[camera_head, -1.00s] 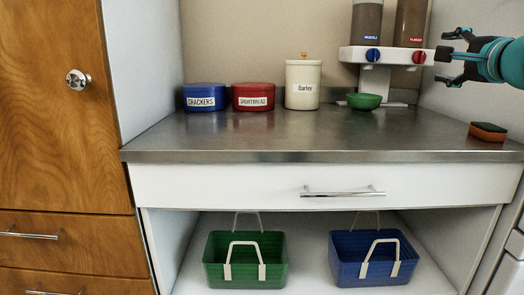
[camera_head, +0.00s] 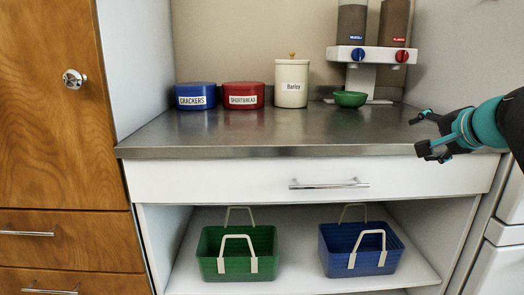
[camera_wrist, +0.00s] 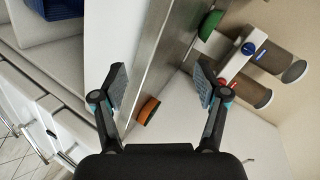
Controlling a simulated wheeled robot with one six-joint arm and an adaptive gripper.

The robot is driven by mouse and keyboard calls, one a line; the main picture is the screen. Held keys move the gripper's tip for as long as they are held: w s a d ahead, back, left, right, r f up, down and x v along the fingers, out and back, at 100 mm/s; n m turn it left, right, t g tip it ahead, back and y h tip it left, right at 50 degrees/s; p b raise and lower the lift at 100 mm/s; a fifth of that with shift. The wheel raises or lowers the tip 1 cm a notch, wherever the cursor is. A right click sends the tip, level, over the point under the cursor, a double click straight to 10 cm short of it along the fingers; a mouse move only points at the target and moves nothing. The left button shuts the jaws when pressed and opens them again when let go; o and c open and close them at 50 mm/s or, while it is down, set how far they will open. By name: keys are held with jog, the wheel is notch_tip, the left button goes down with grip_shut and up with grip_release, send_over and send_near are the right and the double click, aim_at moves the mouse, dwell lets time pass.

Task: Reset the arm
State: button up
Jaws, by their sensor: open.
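My gripper (camera_head: 421,134) is open and empty in the head view, in front of the right end of the steel counter (camera_head: 250,135). In the wrist view its two fingers (camera_wrist: 160,88) stand wide apart with nothing between them touching either one. An orange and dark sponge (camera_wrist: 147,110) lies on the counter beyond the fingers. In the head view the sponge is hidden behind my gripper and arm. A green bowl (camera_head: 350,99) stands below the dispenser (camera_head: 372,55), clear of my gripper.
A blue crackers tin (camera_head: 196,95), a red shortbread tin (camera_head: 243,95) and a cream barley jar (camera_head: 291,84) stand at the back. Green (camera_head: 238,255) and blue (camera_head: 361,248) baskets sit on the shelf below. A drawer handle (camera_head: 329,184) juts from the front.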

jog(key=s+a+f+n+g, duration=0.3)
jog(key=s+a+f+n, duration=0.3)
jog(key=s+a+f, duration=0.3)
jog(key=s+a+f+n+g, duration=0.4)
jog(key=s+a+f+n, duration=0.3)
jog(key=s+a+f, duration=0.3)
jog(key=s+f, duration=0.4)
jog(key=f, duration=0.3)
jog(key=shift+f, duration=0.1)
jog(key=shift+c, duration=0.2)
